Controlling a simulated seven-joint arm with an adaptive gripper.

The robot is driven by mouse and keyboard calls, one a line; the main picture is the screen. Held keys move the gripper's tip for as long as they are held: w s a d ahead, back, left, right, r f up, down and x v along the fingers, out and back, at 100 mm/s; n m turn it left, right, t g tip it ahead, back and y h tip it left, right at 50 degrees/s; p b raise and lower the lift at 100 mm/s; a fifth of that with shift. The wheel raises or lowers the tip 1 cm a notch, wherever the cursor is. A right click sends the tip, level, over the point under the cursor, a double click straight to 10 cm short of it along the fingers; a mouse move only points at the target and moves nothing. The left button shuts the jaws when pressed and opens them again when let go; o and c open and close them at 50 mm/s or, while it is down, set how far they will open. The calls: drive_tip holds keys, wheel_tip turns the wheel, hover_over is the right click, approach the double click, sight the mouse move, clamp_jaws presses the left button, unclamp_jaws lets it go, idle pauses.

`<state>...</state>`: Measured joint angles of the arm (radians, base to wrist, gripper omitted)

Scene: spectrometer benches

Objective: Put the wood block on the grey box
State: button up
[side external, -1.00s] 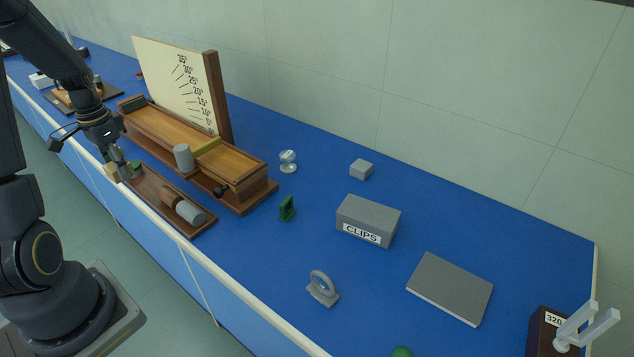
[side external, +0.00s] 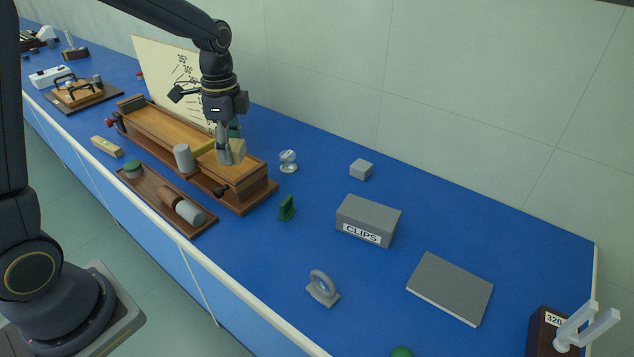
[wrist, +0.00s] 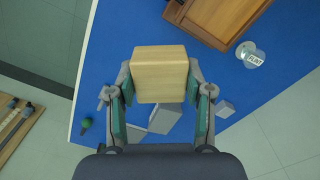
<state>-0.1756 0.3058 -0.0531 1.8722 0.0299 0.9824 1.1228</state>
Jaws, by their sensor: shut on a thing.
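The light wood block (wrist: 160,75) is clamped between both fingers of my gripper (wrist: 160,88) in the wrist view. The grey box labelled CLIPS (side external: 368,220) stands on the blue table, to the right of and below my gripper in the picture. Its top is bare. In the wrist view a grey box (wrist: 168,118) shows beyond the block, partly covered by it.
A small grey cube (side external: 361,169), a grey flat book-like slab (side external: 450,288), a grey ring on a stand (side external: 322,289), a green stand (side external: 287,208) and a glass piece (side external: 288,161) surround the box. A tall scale board (side external: 165,75) stands behind the instrument. Blue table is clear between them.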

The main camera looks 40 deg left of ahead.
drive_tip(key=d+m, duration=0.6)
drive_tip(key=d, duration=1.4)
hover_over(362, 219)
wheel_tip(362, 219, down, 9)
drive_tip(key=shift+f, duration=1.65)
